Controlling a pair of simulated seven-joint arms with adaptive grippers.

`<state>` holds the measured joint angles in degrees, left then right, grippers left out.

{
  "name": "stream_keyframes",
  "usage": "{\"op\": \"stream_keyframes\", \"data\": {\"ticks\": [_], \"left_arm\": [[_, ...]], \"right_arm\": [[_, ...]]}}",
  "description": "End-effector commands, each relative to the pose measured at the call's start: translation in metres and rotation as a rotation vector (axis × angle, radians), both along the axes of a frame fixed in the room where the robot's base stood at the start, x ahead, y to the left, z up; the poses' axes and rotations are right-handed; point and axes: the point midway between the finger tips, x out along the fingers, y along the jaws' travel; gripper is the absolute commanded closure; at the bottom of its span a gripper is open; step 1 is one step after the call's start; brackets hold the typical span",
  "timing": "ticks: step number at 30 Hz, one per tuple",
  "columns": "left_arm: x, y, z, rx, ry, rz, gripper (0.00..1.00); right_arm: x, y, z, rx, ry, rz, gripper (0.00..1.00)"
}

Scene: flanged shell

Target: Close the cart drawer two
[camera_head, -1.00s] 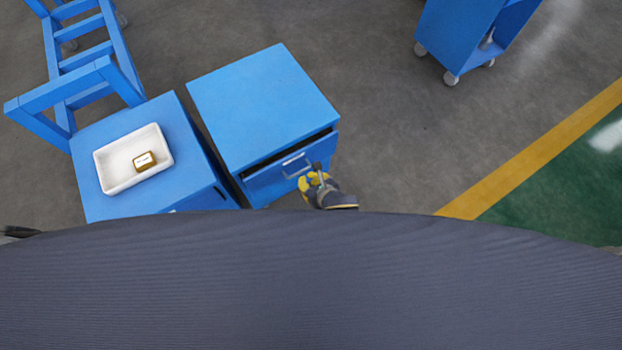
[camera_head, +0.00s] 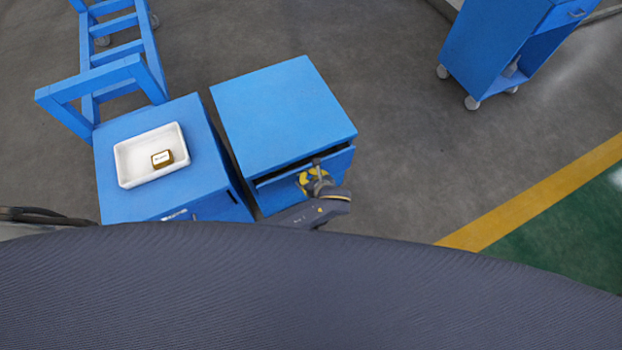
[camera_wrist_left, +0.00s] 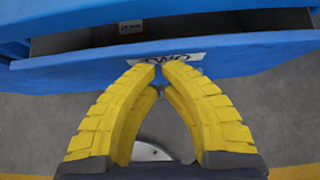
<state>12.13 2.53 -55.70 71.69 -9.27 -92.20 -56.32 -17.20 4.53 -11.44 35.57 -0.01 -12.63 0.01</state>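The blue cart (camera_head: 285,115) stands in the middle of the head view, with its drawer (camera_head: 335,172) partly open. A dark gap shows between the cart top and the drawer front. My left gripper (camera_head: 312,178) is at the drawer front. Its yellow fingers (camera_wrist_left: 160,65) come together at the tips, just at the plate, with nothing seen between them. I cannot tell whether they touch the front. The drawer's handle is not clear. My right gripper is not in view.
A second blue cabinet (camera_head: 112,197) stands close on the left, bearing a white tray (camera_head: 125,178) with a small brown box (camera_head: 162,159). A blue frame (camera_head: 95,85) is behind it. A blue trolley (camera_head: 480,60) is at upper right. The floor right of the cart is clear.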

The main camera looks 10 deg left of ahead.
Motion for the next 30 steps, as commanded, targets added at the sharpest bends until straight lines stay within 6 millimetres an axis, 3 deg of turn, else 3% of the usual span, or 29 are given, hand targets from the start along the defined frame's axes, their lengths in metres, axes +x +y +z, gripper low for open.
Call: {"op": "stream_keyframes", "data": {"ticks": [10, 19, 30], "left_arm": [[0.003, 0.002, 0.000, 0.001, 0.000, 0.001, 1.00], [0.040, 0.026, 0.000, 0.002, -0.001, 0.001, 1.00], [0.041, 0.026, 0.000, 0.001, -0.002, 0.000, 1.00]], "right_arm": [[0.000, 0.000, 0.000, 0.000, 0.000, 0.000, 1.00], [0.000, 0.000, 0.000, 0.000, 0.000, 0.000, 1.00], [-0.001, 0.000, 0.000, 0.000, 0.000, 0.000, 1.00]]}}
